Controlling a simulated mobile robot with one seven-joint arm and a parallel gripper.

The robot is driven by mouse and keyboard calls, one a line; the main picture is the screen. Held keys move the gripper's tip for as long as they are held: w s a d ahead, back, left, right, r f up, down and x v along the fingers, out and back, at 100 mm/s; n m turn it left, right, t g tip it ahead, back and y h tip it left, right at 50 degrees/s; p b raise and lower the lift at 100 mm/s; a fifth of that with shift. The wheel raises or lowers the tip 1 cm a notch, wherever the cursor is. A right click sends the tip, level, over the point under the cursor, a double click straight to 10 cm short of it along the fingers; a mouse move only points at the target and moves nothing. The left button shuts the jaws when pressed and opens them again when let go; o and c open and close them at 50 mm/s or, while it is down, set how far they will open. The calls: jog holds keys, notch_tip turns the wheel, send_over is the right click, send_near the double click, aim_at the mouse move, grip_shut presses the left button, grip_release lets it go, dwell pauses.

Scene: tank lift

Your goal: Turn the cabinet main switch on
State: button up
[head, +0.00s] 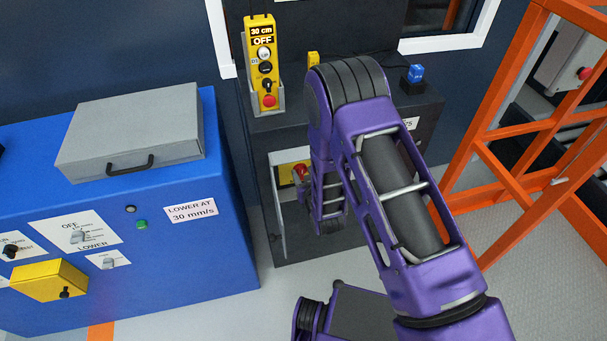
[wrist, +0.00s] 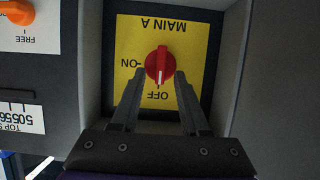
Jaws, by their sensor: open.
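The main switch is a red knob (wrist: 159,65) on a yellow plate (wrist: 128,88) marked MAIN A, ON and OFF, upside down in the wrist view. Its white mark points at OFF. My gripper (wrist: 161,76) is open, with one fingertip at each side of the knob's OFF end; I cannot tell whether they touch it. In the head view the red knob (head: 300,172) shows inside the dark cabinet (head: 262,128), beside my purple arm, which hides the gripper.
A narrow cabinet door (head: 279,215) stands open left of the recess. A yellow pendant (head: 261,60) reading OFF hangs in a holder above. An orange FREE knob (wrist: 18,12) is beside the recess. A blue console (head: 200,250) stands left, an orange frame (head: 480,150) right.

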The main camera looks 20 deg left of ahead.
jog(key=shift+c, duration=0.2)
grip_shut()
jog(key=shift+f+b, duration=0.1)
jog(key=shift+b, duration=0.2)
jog(key=m+b, duration=0.1)
jog(key=m+y+b, duration=0.1)
jog(key=b, duration=0.1)
jog(key=shift+w+d+f+m+g, duration=0.2)
jog(key=shift+w+d+m+g, duration=0.1)
jog(key=shift+d+g, duration=0.1)
jog(key=m+y, duration=0.1)
jog(key=m+y+b, duration=0.1)
jog(key=m, duration=0.1)
jog(key=shift+w+d+g, duration=0.15)
jog(key=shift+d+g, duration=0.15)
jog(key=shift+d, duration=0.05)
jog(key=m+y, duration=0.1)
jog(key=m, duration=0.1)
jog(key=f+m+y, duration=0.1)
jog(key=m, duration=0.1)
jog(key=shift+w+d+y, duration=0.15)
jog(key=shift+y, duration=0.25)
jog(key=m, duration=0.2)
jog(key=m+y, duration=0.1)
jog(key=shift+f+m, duration=0.3)
jog(key=shift+m, duration=0.1)
jog(key=shift+y, duration=0.3)
